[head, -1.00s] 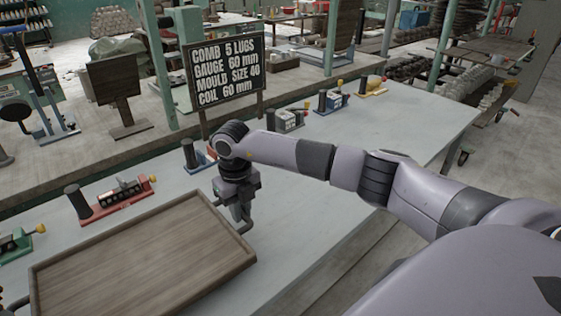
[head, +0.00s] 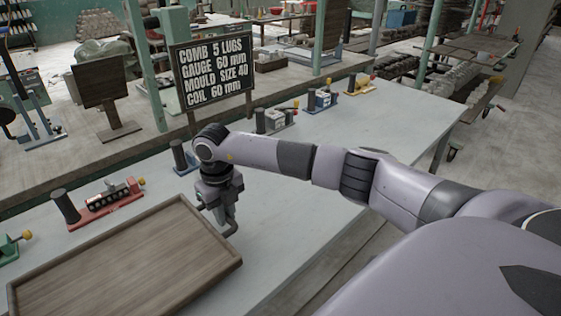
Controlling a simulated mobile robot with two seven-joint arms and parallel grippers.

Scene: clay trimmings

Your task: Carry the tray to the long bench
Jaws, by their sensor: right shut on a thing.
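A brown wooden tray (head: 125,262) with a raised rim fills the lower left of the head view, empty and about level. It is over the pale grey top of a long bench (head: 345,140); I cannot tell whether it touches the top or is held just above it. My right gripper (head: 226,224) points down at the tray's right edge and is shut on its rim. The tray's near left part runs towards the bottom of the picture. My left gripper is out of view.
Along the bench's far side stand a red tool (head: 103,204), a green tool (head: 12,247), a blue tool (head: 183,158) and others. A black lettered sign (head: 212,72) stands behind them.

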